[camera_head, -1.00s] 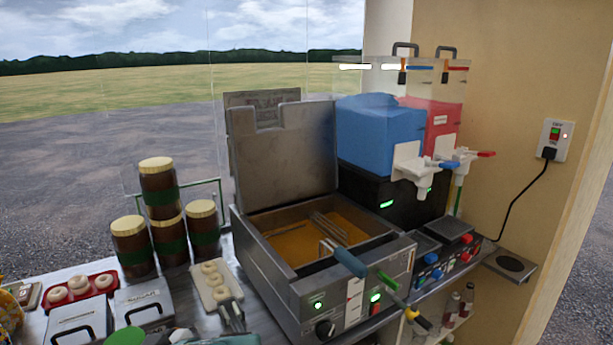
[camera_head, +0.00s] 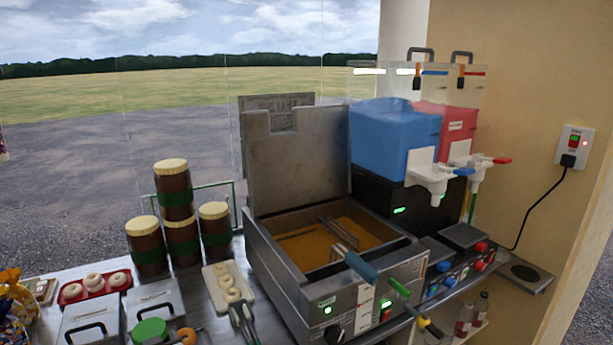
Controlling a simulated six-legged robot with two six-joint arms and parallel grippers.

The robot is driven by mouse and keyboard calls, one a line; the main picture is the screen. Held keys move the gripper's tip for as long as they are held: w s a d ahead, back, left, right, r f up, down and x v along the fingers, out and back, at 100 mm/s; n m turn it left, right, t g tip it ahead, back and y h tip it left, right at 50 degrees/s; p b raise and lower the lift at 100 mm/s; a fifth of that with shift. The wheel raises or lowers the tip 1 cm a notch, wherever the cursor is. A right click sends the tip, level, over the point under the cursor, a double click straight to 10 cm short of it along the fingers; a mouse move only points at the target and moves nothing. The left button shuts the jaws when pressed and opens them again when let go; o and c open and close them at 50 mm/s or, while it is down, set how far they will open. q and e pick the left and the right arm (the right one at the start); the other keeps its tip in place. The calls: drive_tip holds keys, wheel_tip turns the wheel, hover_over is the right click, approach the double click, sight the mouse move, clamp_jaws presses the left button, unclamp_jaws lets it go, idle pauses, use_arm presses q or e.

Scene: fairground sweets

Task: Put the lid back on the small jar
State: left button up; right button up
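No open small jar can be made out. Several brown jars with cream lids and green bands stand stacked at the left of the counter; the top jar (camera_head: 174,190) rests on the row below, and its lid (camera_head: 170,166) is on. A round green lid-like thing (camera_head: 150,330) shows at the bottom edge, in front of the grey boxes; whether it sits on a jar is not clear. Neither of my grippers is in view.
A fryer (camera_head: 335,300) with its cover raised fills the middle. Metal tongs (camera_head: 243,322) lie near a tray of doughnuts (camera_head: 218,272). An orange ring (camera_head: 187,336), grey boxes (camera_head: 88,318) and a red tray (camera_head: 71,301) crowd the left front.

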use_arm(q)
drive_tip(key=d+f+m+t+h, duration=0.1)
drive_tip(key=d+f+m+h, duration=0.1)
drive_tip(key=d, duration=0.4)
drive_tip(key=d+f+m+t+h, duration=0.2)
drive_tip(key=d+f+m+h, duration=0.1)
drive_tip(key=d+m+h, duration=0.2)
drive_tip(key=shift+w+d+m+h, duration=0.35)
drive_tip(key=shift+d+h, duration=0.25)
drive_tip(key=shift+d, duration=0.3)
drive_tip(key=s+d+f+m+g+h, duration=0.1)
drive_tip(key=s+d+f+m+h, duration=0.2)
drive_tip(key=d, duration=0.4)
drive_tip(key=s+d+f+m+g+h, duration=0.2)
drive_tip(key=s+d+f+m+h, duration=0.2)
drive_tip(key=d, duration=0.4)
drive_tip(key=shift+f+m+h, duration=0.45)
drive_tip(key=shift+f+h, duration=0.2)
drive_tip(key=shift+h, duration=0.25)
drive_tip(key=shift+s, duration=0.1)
